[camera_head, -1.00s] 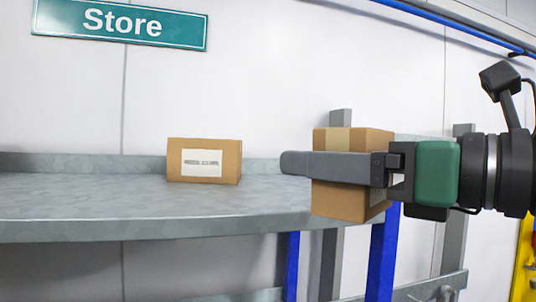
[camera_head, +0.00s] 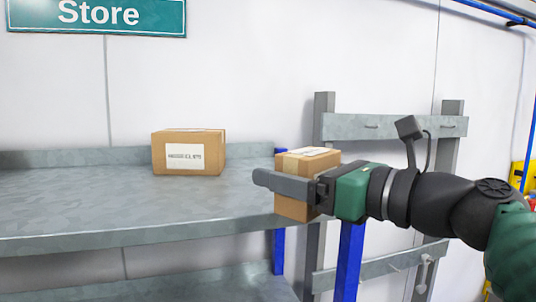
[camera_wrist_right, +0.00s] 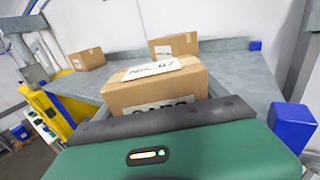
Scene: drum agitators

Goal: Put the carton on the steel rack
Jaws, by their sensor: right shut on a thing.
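My right gripper (camera_head: 285,187) is shut on a brown carton (camera_head: 313,158), with one dark finger across its near side. The carton has a white label on top and looks upright at the right end of the steel rack's grey shelf (camera_head: 90,208). Whether it touches the shelf is unclear. In the right wrist view the held carton (camera_wrist_right: 158,90) shows beyond the dark finger, with the grey shelf (camera_wrist_right: 228,72) behind it. Another labelled carton (camera_head: 188,137) stands on the shelf, left of the held one. My left gripper is out of view.
The right wrist view shows two other cartons, one near the back edge (camera_wrist_right: 173,45) and one at the left (camera_wrist_right: 88,60). The shelf's left part is clear. Blue posts (camera_head: 348,255) and a grey frame (camera_head: 390,127) stand at the right. A green Store sign (camera_head: 97,16) hangs above.

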